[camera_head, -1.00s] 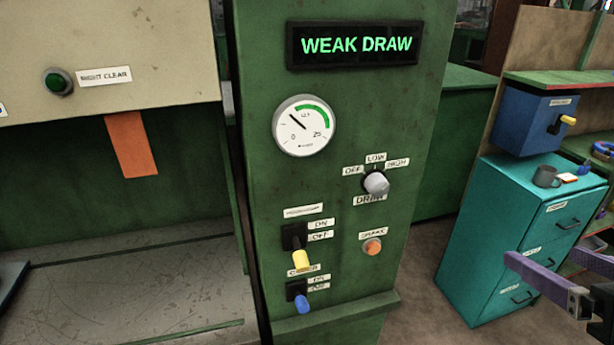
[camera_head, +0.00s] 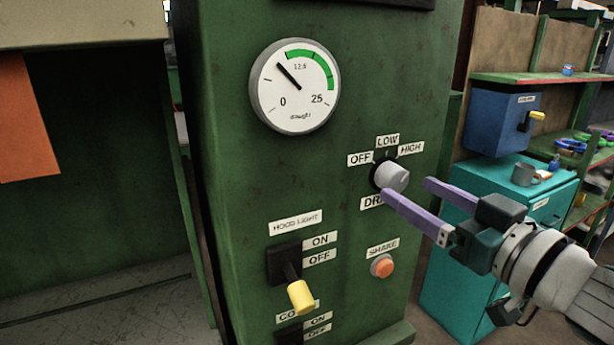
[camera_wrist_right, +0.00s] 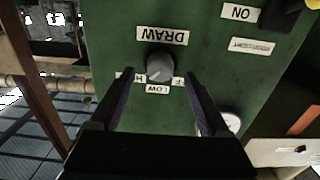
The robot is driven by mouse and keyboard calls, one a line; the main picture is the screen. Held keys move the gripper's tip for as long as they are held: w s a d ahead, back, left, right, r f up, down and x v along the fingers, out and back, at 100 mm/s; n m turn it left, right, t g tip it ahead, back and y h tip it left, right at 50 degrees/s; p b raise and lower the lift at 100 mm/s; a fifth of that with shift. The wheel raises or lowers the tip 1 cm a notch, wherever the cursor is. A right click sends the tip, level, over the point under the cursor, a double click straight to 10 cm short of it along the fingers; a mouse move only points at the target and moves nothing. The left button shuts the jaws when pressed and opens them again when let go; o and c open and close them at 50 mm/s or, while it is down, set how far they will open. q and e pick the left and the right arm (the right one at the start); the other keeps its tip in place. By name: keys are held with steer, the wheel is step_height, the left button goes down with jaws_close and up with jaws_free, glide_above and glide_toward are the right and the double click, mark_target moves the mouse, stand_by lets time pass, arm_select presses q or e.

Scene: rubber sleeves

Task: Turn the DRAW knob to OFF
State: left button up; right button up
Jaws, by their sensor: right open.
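The DRAW knob (camera_head: 394,177) is a light grey round knob on a black base on the green panel. OFF, LOW and HIGH labels sit around its top, and the DRAW label below it is partly hidden by a finger. Its pointer seems to face LOW, though this is hard to read. My right gripper (camera_head: 408,194) is open, its purple fingers pointing at the panel close to the knob. In the right wrist view the knob (camera_wrist_right: 160,68) shows between the two open fingers (camera_wrist_right: 158,80); I cannot tell whether they touch it. My left gripper is not in view.
The round draught gauge (camera_head: 295,86) is above left of the knob. The orange SHAKE button (camera_head: 382,266) is below it, close to my right gripper. The hood light switch (camera_head: 292,275) with a yellow lever sticks out at lower left. A teal cabinet (camera_head: 462,240) stands at right.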

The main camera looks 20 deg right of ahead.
mark_target(400, 184)
steer(key=shift+w+a, duration=0.2)
steer(key=shift+w, duration=1.4)
jaws_close()
